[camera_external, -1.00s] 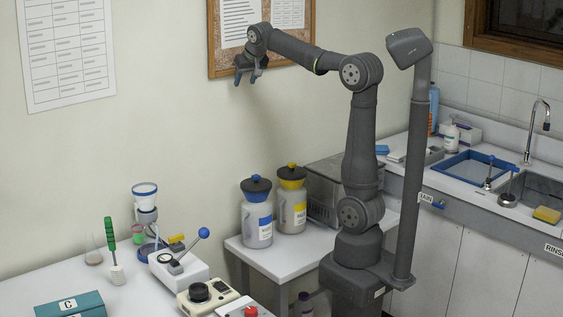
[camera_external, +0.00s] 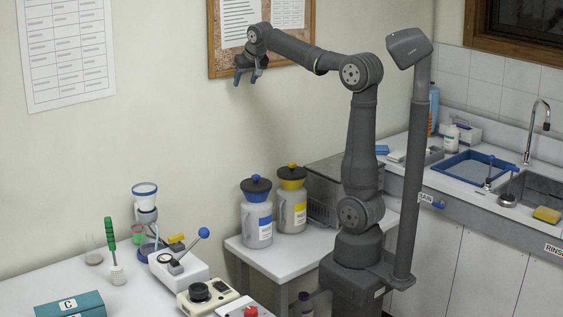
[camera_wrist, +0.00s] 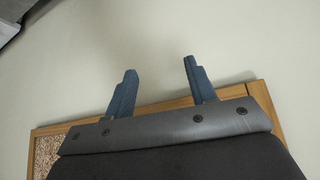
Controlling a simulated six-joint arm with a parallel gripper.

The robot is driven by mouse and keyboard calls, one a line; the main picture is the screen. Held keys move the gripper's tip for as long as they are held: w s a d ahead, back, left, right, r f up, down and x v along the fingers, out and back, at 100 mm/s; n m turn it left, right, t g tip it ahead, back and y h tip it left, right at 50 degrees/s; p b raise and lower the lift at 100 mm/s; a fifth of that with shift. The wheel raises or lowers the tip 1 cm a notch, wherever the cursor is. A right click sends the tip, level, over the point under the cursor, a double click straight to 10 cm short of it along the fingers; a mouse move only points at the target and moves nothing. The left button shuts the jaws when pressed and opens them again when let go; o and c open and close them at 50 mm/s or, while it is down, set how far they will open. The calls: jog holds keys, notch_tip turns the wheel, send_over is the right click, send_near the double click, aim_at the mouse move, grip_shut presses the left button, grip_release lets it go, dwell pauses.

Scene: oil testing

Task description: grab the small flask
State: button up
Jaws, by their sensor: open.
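A small clear glass vessel with a little brownish content, which looks like the small flask (camera_external: 93,256), stands on the white bench at the lower left in the external view. It is faint and partly beside a green-handled brush. My gripper (camera_external: 247,82) is raised high in front of the wall by the cork board, far above and right of the flask. In the wrist view my gripper (camera_wrist: 159,68) has its two blue fingers spread apart with nothing between them. The flask does not show in the wrist view.
The green-handled brush (camera_external: 111,240), a blue-rimmed funnel stand (camera_external: 146,212), a lever device (camera_external: 178,268) and a teal box (camera_external: 70,306) share the bench. Two capped jugs (camera_external: 257,222) stand on the side table. The cork board (camera_external: 227,66) is close to my gripper.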

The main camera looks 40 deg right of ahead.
jog(key=w+a+n+t+y, duration=0.15)
jog(key=a+n, duration=0.55)
jog(key=a, duration=1.4)
jog(key=n+g+y, duration=0.2)
jog(key=g, duration=0.2)
send_over(89, 233)
jog(key=s+d, duration=0.4)
jog(key=s, duration=0.1)
notch_tip(89, 233, down, 22)
jog(key=shift+y, duration=0.25)
jog(key=x, duration=1.2)
jog(key=shift+s, duration=0.4)
jog(key=shift+x, duration=3.05)
jog(key=shift+s+d, duration=0.1)
jog(key=shift+d, duration=0.05)
grip_shut()
